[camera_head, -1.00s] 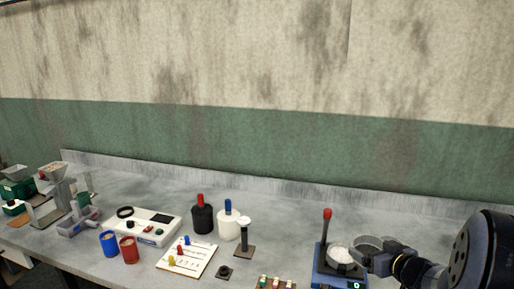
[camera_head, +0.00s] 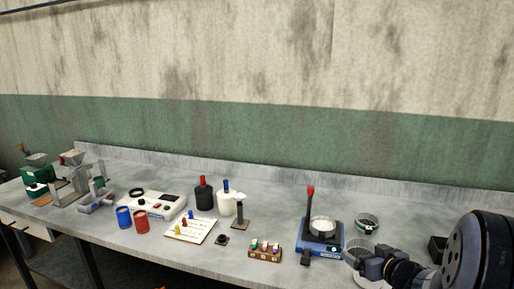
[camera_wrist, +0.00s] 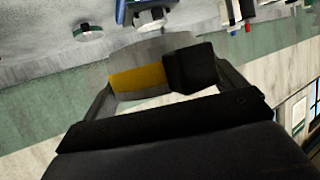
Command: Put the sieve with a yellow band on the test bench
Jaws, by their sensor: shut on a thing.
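The sieve with a yellow band (camera_wrist: 137,78) is held in my gripper (camera_wrist: 165,82) in the wrist view. Its yellow band shows beside a black block, and its upper part looks grey and see-through. In the head view, my gripper (camera_head: 366,265) is at the lower right, with the round grey sieve (camera_head: 356,250) at its tip. The yellow band cannot be made out there. The sieve appears in front of the grey test bench (camera_head: 290,205) or over its front part; its height above the top is unclear.
A blue device with a white bowl (camera_head: 322,226) stands just left of the sieve. Another round sieve-like dish (camera_head: 366,222) lies behind it. A wooden rack (camera_head: 265,252) and a white board (camera_head: 191,231) are farther left. A black box (camera_head: 437,248) is at right.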

